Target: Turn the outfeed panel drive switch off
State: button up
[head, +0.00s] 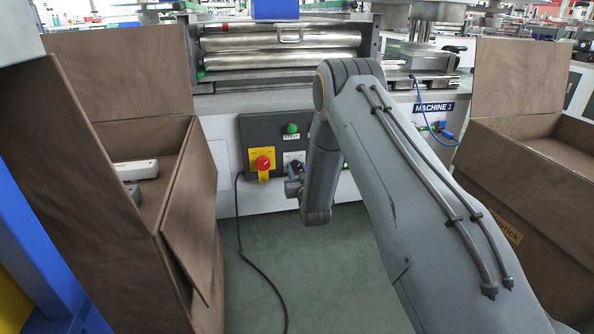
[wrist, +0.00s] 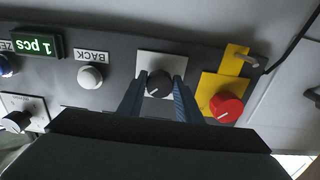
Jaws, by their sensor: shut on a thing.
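A black rotary knob (wrist: 159,84) on a light grey plate (wrist: 162,62) is mounted on a dark panel (head: 262,130). My gripper (wrist: 160,86) has its two blue fingers on either side of this knob and is shut on it. A small pale mark shows on the knob's face, but I cannot read a setting. In the head view my gripper (head: 293,180) is at the panel's lower right, mostly hidden by my arm. A red knob on a yellow plate (head: 263,164) is just left of it; in the wrist view the red knob (wrist: 227,107) is right of my fingers.
The wrist view also shows a white BACK button (wrist: 90,77), a green "1 pcs" display (wrist: 37,46) and another black knob (wrist: 16,122). A green button (head: 292,128) tops the panel. Open cardboard boxes stand left (head: 130,230) and right (head: 530,190). A black cable (head: 255,265) hangs to the green floor.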

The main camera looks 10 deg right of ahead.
jog(key=shift+n+p, duration=0.3)
jog(key=shift+n, duration=0.1)
jog(key=n+p, duration=0.2)
jog(key=n, duration=0.1)
jog(key=shift+d+r+n+p, duration=0.1)
jog(key=shift+n+p, duration=0.2)
jog(key=n+p, duration=0.2)
jog(key=n, duration=0.2)
jog(key=shift+n, duration=0.3)
jog(key=n+p, duration=0.2)
jog(key=n, duration=0.2)
jog(key=shift+s+d+n+p, duration=0.1)
jog(key=shift+n+p, duration=0.95)
jog(key=shift+n, duration=1.45)
jog(key=o, duration=1)
jog(key=shift+o, duration=0.2)
jog(key=shift+r, duration=0.1)
